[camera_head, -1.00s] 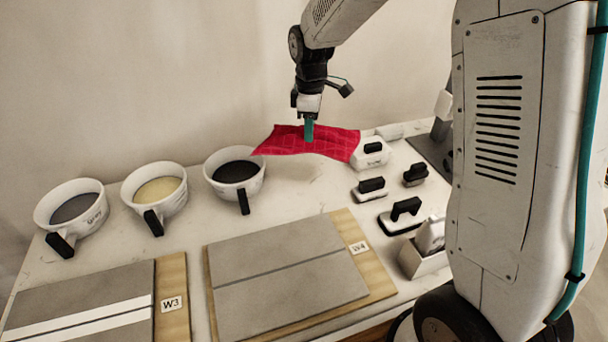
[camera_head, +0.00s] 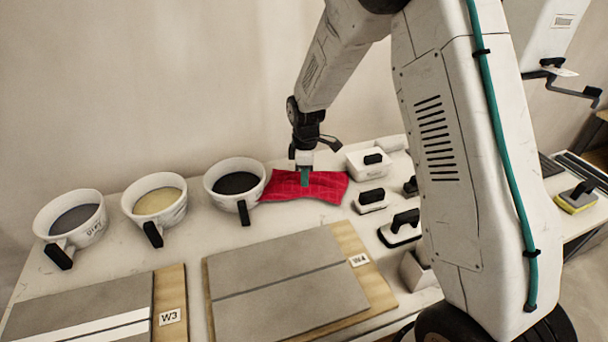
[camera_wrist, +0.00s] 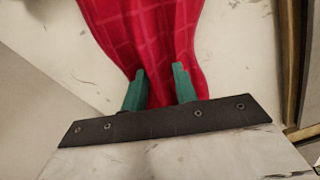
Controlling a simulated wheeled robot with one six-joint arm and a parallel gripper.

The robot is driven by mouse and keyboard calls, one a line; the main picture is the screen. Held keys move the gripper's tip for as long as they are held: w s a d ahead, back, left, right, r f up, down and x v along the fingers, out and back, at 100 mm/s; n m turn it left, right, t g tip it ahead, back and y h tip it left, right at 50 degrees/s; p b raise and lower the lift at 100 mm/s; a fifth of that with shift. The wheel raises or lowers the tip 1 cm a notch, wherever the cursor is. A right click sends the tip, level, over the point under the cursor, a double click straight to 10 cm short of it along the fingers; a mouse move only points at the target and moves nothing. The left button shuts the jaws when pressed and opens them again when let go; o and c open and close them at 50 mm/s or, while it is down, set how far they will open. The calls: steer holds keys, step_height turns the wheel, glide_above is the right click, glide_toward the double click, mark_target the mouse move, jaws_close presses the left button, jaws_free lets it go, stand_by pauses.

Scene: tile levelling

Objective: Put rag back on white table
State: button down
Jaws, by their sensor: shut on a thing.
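The red checked rag (camera_head: 328,186) lies low over the white table (camera_head: 300,222), right of the bucket with dark contents. It appears to rest on the tabletop, spread out and slightly rumpled. My gripper (camera_head: 305,178) points down at the middle of the rag, its teal fingers shut on the cloth. In the wrist view the rag (camera_wrist: 150,40) runs between the two fingers of my gripper (camera_wrist: 160,85) and spreads away over the white surface. The pinched part of the cloth is partly hidden by the fingers.
Three white buckets with black handles, one with dark contents (camera_head: 236,184), stand left of the rag. A white box with a black handle (camera_head: 368,164) and black-handled tools (camera_head: 400,228) are close on the right. Tile boards, one marked W4 (camera_head: 358,260), lie in front.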

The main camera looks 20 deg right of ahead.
steer(key=shift+w, duration=0.8)
steer(key=shift+s+f, duration=0.2)
steer(key=shift+f, duration=0.4)
steer(key=c, duration=1.1)
jaws_free()
steer(key=shift+f, duration=0.15)
step_height(320, 180, up, 12)
steer(key=shift+r, duration=0.25)
